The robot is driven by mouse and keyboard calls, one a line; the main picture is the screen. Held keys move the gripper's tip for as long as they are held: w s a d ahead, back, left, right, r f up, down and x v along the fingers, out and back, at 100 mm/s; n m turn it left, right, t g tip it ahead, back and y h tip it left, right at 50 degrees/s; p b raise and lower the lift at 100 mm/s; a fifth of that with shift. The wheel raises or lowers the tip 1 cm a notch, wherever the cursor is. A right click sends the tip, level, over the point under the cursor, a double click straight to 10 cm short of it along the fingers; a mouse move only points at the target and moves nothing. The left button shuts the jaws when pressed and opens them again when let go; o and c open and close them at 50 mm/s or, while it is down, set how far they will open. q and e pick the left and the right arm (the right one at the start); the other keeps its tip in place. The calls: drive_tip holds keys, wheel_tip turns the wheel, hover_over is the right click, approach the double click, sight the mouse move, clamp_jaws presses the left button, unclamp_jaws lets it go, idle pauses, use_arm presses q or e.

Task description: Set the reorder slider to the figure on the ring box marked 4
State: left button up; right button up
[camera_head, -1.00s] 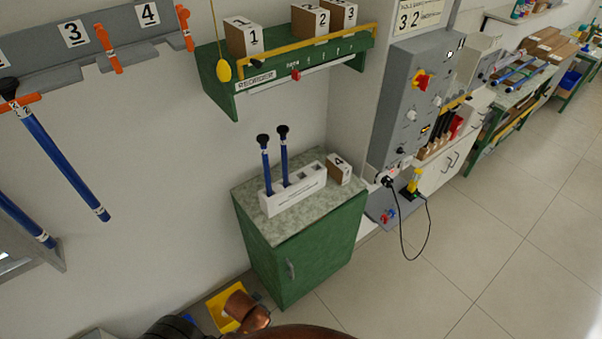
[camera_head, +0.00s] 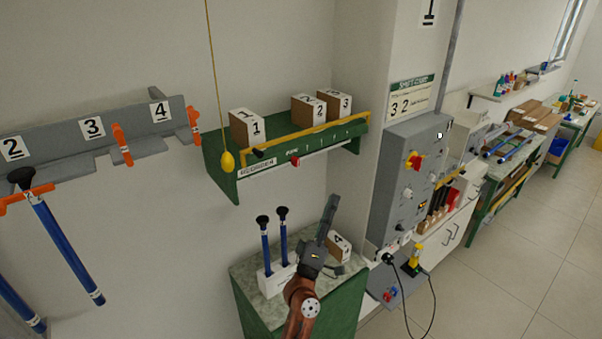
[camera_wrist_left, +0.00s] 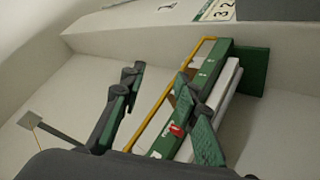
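The reorder slider has a red knob (camera_head: 295,161) on a pale rail along the front of the green shelf (camera_head: 222,178), near the rail's left end. Small scale marks run to the right, too small to read. The knob also shows in the left wrist view (camera_wrist_left: 176,129), between my fingers in the picture. The ring box marked 4 (camera_head: 341,243) sits on the green cabinet (camera_head: 245,268), partly hidden by my left gripper (camera_head: 325,243). No figure other than the 4 is readable on it. My left gripper (camera_wrist_left: 160,78) is open and empty, below the shelf in the head view.
Boxes marked 1 (camera_head: 246,128), 2 (camera_head: 307,110) and 3 (camera_head: 336,103) stand on the shelf behind a yellow rail. A yellow pull (camera_head: 227,162) hangs on a cord at its left. A white holder (camera_head: 270,284) with blue rods and a grey control panel (camera_head: 405,185) are nearby.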

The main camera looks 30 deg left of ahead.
use_arm(q)
drive_tip(key=a+r+n+g+y, duration=0.6)
drive_tip(key=r+n+y, duration=0.3)
drive_tip(key=n+y, duration=0.95)
drive_tip(key=n+g+h, duration=0.3)
drive_tip(key=n+g, duration=1)
drive_tip(key=n, duration=0.4)
approach(298, 160)
drive_tip(key=a, duration=0.2)
drive_tip(key=p+x, duration=0.1)
drive_tip(key=x, duration=0.2)
drive_tip(key=p+x, duration=0.2)
drive_tip(key=x, duration=0.1)
drive_tip(key=shift+w+d, duration=0.1)
drive_tip(key=shift+w, duration=0.25)
drive_tip(key=shift+w+a, duration=0.2)
drive_tip(key=shift+a, duration=0.1)
clamp_jaws()
